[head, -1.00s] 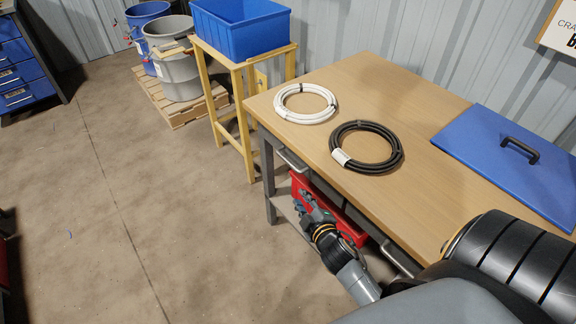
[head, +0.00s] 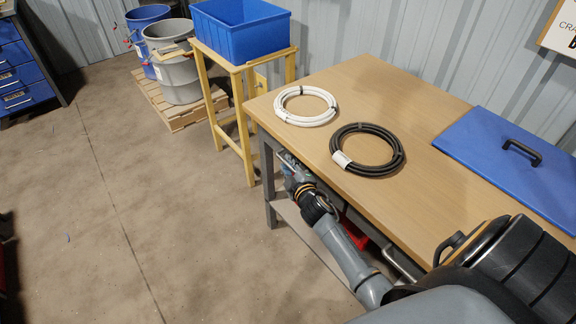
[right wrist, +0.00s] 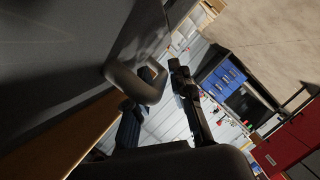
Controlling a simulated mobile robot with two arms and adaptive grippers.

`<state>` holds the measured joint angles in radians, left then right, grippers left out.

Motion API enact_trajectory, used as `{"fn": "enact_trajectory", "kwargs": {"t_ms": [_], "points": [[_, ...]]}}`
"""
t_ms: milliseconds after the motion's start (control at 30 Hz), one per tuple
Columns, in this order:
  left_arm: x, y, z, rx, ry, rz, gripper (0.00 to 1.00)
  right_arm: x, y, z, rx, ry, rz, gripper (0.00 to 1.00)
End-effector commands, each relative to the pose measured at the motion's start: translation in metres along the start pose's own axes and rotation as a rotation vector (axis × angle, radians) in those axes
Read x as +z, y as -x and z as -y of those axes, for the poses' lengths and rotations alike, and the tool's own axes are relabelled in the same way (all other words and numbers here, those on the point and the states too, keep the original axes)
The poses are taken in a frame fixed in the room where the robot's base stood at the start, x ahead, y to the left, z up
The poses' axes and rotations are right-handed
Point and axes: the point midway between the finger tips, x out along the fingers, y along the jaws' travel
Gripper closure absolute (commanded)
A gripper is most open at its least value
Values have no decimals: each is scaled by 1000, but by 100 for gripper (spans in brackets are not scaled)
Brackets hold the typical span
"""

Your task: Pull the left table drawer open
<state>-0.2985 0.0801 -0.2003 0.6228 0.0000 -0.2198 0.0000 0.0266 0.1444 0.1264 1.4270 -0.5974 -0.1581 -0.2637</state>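The wooden-topped table (head: 340,105) stands at the right, with grey drawers under its front edge. The left drawer's front (right wrist: 75,50) fills the left of the right wrist view and looks shut. Its grey bar handle (right wrist: 140,86) stands out from it. My right gripper (head: 287,160) is at the left drawer, below the table edge, and hides most of the handle in the head view. In the right wrist view its two dark fingers (right wrist: 158,105) are apart, with the end of the handle reaching between them; contact cannot be made out. My left gripper is not in view.
A second drawer handle (head: 402,263) is farther right along the table. A white cable coil (head: 305,120), a black cable coil (head: 368,171) and a blue lid (head: 480,150) lie on top. A red bin (head: 355,233) is below.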

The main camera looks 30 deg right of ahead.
Motion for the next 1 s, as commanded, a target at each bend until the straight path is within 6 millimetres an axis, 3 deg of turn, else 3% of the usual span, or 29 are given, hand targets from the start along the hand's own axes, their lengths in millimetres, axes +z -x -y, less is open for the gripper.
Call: {"fn": "enact_trajectory", "kwargs": {"t_ms": [333, 467, 800, 1000], "points": [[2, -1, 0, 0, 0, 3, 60, 0, -5, 0, 0, 0, -1, 78], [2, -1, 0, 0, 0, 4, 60, 0, -5, 0, 0, 0, 0, 100], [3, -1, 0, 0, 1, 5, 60, -1, -4, 1, -1, -1, 0, 100], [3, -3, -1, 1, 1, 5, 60, -11, 0, 9, -2, -5, -1, 100]]}}
